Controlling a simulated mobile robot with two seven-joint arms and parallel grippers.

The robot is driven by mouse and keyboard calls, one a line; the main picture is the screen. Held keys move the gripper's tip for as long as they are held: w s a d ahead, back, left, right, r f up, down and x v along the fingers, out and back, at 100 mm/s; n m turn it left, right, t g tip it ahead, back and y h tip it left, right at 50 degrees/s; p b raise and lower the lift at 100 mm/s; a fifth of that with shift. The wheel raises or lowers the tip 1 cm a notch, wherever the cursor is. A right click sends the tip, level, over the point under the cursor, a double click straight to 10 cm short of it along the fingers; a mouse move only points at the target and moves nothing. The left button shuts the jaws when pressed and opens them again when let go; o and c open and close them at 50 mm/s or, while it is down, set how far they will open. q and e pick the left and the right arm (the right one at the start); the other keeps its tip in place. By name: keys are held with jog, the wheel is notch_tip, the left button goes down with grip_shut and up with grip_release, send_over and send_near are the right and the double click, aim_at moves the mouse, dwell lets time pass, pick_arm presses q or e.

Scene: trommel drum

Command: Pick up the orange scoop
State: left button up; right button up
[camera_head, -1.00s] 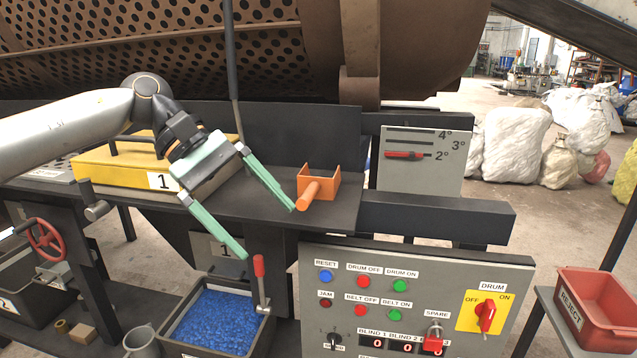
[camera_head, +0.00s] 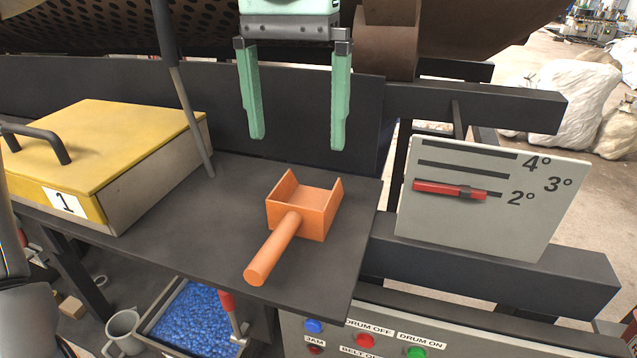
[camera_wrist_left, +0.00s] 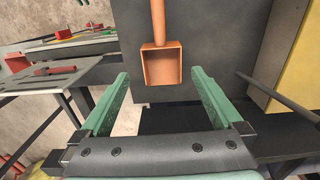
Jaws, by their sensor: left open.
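The orange scoop (camera_head: 303,211) lies on the dark shelf (camera_head: 186,232), its square open pan toward the back and its round handle toward the front edge. My left gripper (camera_head: 297,142) is open and empty, fingers pointing down, above and behind the scoop and apart from it. In the left wrist view the scoop (camera_wrist_left: 161,66) shows beyond the gap between the two green fingers of the left gripper (camera_wrist_left: 160,82), with its handle pointing away. My right gripper is not in view.
A yellow-lidded box marked 1 (camera_head: 110,150) stands left of the scoop. A thin dark rod (camera_head: 185,100) rises between box and gripper. A grey scale plate with a red slider (camera_head: 490,195) stands at right. Blue pellets (camera_head: 190,322) fill a bin below the shelf.

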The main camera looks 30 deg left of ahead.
aim_at(300, 207)
pick_arm(q)
notch_tip(300, 207, down, 7)
jog(key=shift+r, duration=0.2)
jog(key=shift+w+a+f, duration=0.1)
jog(key=shift+f, duration=1.35)
jog(key=shift+w+f, duration=0.1)
jog(key=shift+f, duration=1.3)
jog(key=c, duration=1.1)
notch_tip(300, 207, up, 10)
